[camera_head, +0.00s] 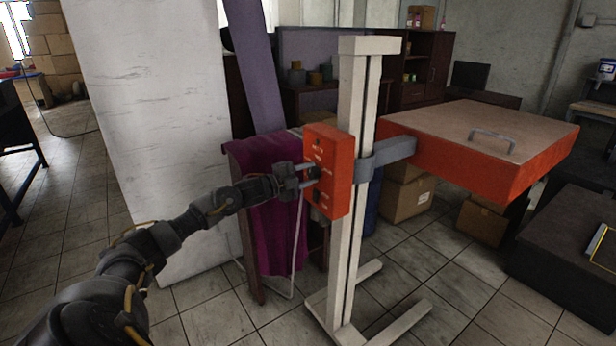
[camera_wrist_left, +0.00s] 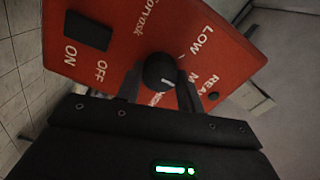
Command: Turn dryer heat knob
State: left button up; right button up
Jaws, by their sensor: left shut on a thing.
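The dryer's orange-red control box (camera_head: 335,170) is fixed to a pale upright post (camera_head: 352,230). In the left wrist view its face (camera_wrist_left: 125,35) carries a black ON/OFF switch (camera_wrist_left: 87,31) and lettering including LOW. The round black heat knob (camera_wrist_left: 160,71) with a white mark sits on this face. My left gripper (camera_head: 313,175) is at the front of the box, and its fingers (camera_wrist_left: 158,90) are shut on the knob, one on each side. In the head view the gripper partly hides the knob. My right gripper is in neither view.
A purple cloth (camera_head: 275,220) hangs behind my left gripper. A white panel (camera_head: 150,120) stands left. Cardboard boxes (camera_head: 408,198) and a dark bench (camera_head: 570,235) are at right.

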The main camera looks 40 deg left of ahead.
pick_arm(q)
jog(key=o, duration=1)
jog(key=shift+s, duration=0.1)
jog(key=shift+s+a+f, duration=0.1)
jog(key=shift+s, duration=0.15)
jog(key=b+v, duration=0.2)
jog(key=v, duration=0.8)
jog(key=shift+a, duration=0.2)
jog(key=shift+s+f, duration=0.1)
jog(key=shift+f, duration=0.1)
